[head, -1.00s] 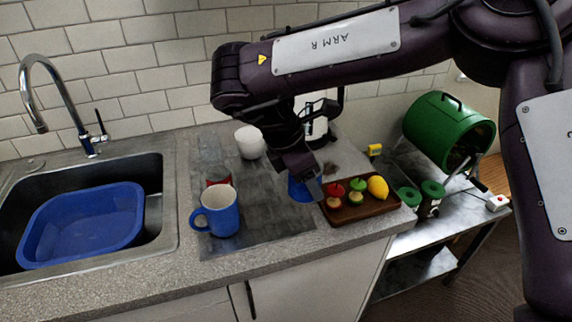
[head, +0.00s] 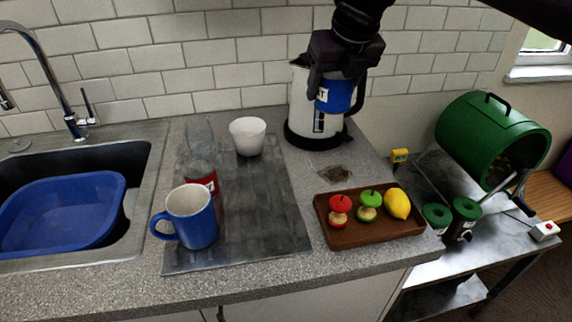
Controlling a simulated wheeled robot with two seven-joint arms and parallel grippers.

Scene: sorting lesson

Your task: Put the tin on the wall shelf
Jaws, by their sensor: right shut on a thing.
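A blue tin (head: 340,97) with a small white label is held in my right gripper (head: 337,82), whose dark fingers are closed on its sides. The tin is up in the air, in front of the kettle in the picture, and looks roughly upright. My right arm comes in from the top. The wall shelf is not in view. My left gripper is not in view.
The kettle (head: 301,105) stands behind the tin. On the counter are a white cup (head: 247,137), a blue mug (head: 197,217), a clear bottle (head: 199,148) with a red label and a wooden tray (head: 345,236) with fruit. A sink with a blue basin (head: 65,215) lies left.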

